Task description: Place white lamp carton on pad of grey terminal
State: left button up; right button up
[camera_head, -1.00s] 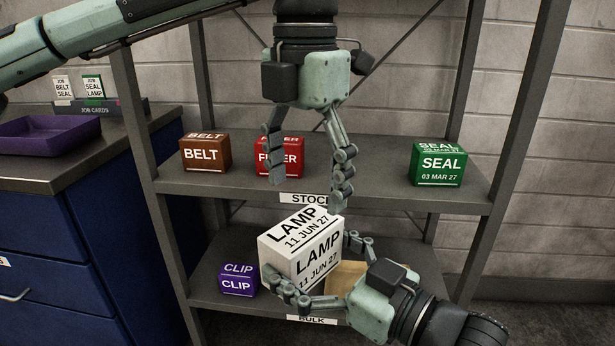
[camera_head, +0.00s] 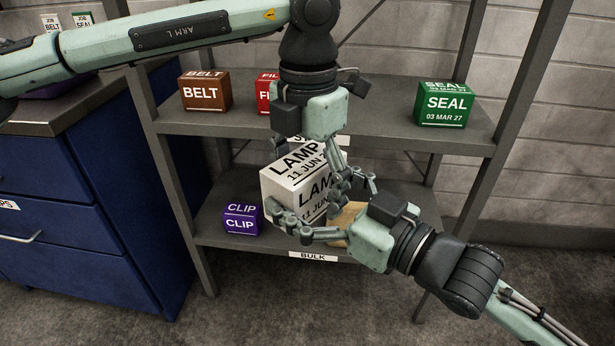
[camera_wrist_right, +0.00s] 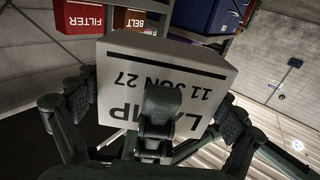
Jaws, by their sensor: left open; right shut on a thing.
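The white lamp carton (camera_head: 287,184) is a box marked LAMP 11 JUN 27, at the lower shelf of the rack in the head view. My right gripper (camera_head: 322,208) is shut on it, with fingers on either side; the carton also fills the middle of the right wrist view (camera_wrist_right: 150,80). No grey terminal or pad is recognisable in these frames.
The lower shelf (camera_head: 215,232) also holds a purple CLIP box (camera_head: 241,219) and a tan item (camera_head: 344,222) behind my right gripper. The upper shelf (camera_head: 390,138) carries a brown BELT box (camera_head: 204,92), a red FILTER box (camera_head: 264,97) and a green SEAL box (camera_head: 444,104). A blue cabinet (camera_head: 70,215) stands left.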

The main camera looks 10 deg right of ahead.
pick_arm(q)
jog(key=c, duration=1.2)
jog(key=shift+c, duration=0.7)
pick_arm(e)
jog(key=o, duration=0.9)
